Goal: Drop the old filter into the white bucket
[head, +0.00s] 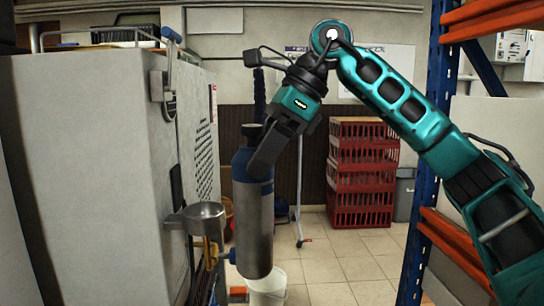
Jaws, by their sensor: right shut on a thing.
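The old filter (253,225) is a tall grey cylinder with a dark blue top, hanging upright near the middle of the view. My right gripper (262,165) reaches in from the upper right and is shut on its top part. The white bucket (268,288) stands on the floor at the bottom of the view. The lower end of the filter overlaps part of the bucket in the picture and hides part of its rim. How high the filter is above the bucket is hard to tell. My left gripper is not in view.
A large grey cabinet (90,170) fills the left side, with a metal cup (204,217) jutting from it close to the filter. Red crates (362,175) are stacked at the back, beside a grey bin (405,195). A blue rack post (430,130) stands right. Tiled floor (345,268) is clear between.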

